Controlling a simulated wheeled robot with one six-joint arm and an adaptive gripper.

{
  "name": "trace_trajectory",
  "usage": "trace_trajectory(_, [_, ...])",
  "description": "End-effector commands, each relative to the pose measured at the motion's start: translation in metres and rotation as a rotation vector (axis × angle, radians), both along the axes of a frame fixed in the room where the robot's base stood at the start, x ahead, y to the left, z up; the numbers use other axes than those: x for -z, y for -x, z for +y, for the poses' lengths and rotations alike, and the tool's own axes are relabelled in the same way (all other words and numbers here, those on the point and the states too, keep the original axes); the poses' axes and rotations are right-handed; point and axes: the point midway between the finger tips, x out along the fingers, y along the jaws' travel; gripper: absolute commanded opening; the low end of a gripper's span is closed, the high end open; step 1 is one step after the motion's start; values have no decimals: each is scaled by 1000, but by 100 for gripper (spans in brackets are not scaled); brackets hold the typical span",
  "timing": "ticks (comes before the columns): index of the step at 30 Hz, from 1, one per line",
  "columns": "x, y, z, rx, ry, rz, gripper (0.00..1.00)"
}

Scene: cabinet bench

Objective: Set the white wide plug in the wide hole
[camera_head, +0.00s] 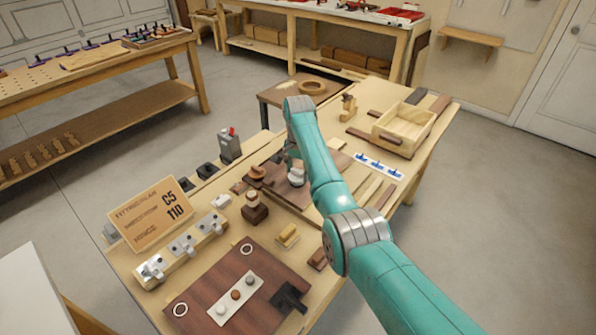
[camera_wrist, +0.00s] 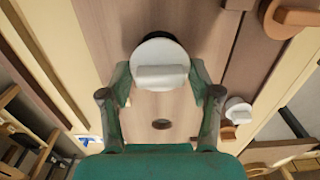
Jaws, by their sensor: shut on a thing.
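My gripper (camera_wrist: 161,78) is shut on the white wide plug (camera_wrist: 160,56), a round white disc with a raised bar grip, one finger on each side of it. The plug is over a pale wooden board (camera_wrist: 105,25). A dark round patch (camera_wrist: 152,37) shows past its far edge, likely the wide hole, mostly hidden by the plug; I cannot tell whether the plug touches the board. A smaller dark hole (camera_wrist: 162,124) lies nearer in the board. In the head view, the white plug (camera_head: 296,178) shows below my gripper (camera_head: 294,163), partly hidden by my arm.
Another white knobbed piece (camera_wrist: 238,110) stands to the right in the wrist view. A wooden tray (camera_head: 405,128), a strip with blue pieces (camera_head: 379,166), a lettered sign (camera_head: 150,213) and a dark red board (camera_head: 215,270) are on the crowded bench.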

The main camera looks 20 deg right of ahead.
Motion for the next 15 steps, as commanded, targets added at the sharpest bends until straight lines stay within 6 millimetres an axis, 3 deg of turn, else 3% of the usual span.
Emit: trace_trajectory(15, [6,0,0,0,0,0,43])
